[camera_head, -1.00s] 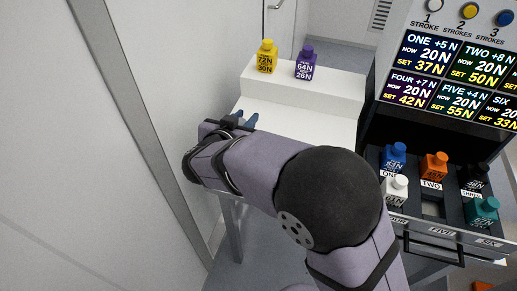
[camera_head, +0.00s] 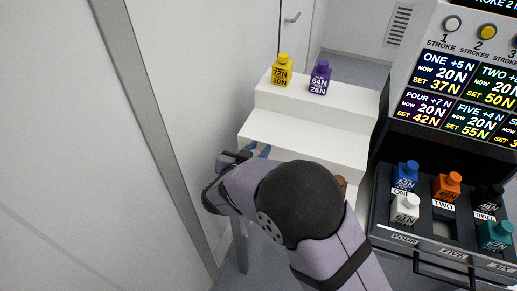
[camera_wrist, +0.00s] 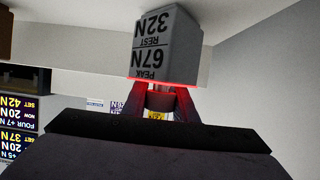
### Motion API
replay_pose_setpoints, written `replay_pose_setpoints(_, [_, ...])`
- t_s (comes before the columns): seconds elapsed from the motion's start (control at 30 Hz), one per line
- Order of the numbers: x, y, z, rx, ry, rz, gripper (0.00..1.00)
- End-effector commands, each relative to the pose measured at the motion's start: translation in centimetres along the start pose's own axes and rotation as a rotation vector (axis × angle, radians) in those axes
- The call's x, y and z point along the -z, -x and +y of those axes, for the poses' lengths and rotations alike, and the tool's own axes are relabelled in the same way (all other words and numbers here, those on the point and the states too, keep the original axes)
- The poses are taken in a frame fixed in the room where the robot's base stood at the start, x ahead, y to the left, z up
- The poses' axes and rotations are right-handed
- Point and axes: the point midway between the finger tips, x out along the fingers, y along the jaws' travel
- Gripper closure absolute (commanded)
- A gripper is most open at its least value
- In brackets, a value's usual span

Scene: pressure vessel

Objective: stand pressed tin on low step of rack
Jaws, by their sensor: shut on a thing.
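A grey tin (camera_wrist: 178,45) marked peak 67N, rest 32N appears upside down in the wrist view. My gripper (camera_wrist: 168,98) is shut on it. A yellow tin (camera_head: 282,72) and a purple tin (camera_head: 320,80) stand on the high step. A brown thing (camera_head: 341,182) shows partly behind my arm at the rack's right front.
Right of the rack, a dark tray holds blue (camera_head: 406,175), orange (camera_head: 447,187), black (camera_head: 487,198), white (camera_head: 405,208) and teal (camera_head: 494,236) tins; place FIVE looks empty. A display panel (camera_head: 455,90) rises behind it. A wall (camera_head: 190,60) is close on the left.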

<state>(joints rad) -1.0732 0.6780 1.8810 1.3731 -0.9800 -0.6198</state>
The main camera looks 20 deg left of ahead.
Motion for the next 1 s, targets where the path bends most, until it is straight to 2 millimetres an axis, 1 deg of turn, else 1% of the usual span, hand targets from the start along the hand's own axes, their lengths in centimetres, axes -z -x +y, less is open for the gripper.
replay_pose_setpoints(0.13, [0.1,0.0,-0.1,0.001,-0.001,0.002,1.00])
replay_pose_setpoints(0.27, [-0.1,-0.1,0.0,0.000,0.000,0.002,1.00])
replay_pose_setpoints(0.3, [-0.3,-0.1,0.0,0.000,0.001,0.000,0.72])
replay_pose_setpoints(0.37, [-0.2,-0.1,0.0,0.000,0.001,0.000,0.58])
replay_pose_setpoints(0.4, [-0.2,-0.1,0.0,0.000,0.001,0.000,0.56])
replay_pose_setpoints(0.67, [-0.2,-0.1,0.0,0.000,0.000,0.000,0.56])
replay_pose_setpoints(0.77, [0.1,0.0,0.0,0.001,0.000,0.000,0.56])
replay_pose_setpoints(0.87, [0.0,0.7,-0.1,0.003,0.000,0.000,0.56])
replay_pose_setpoints(1.0, [0.0,2.5,-0.2,0.005,0.001,0.001,0.56])
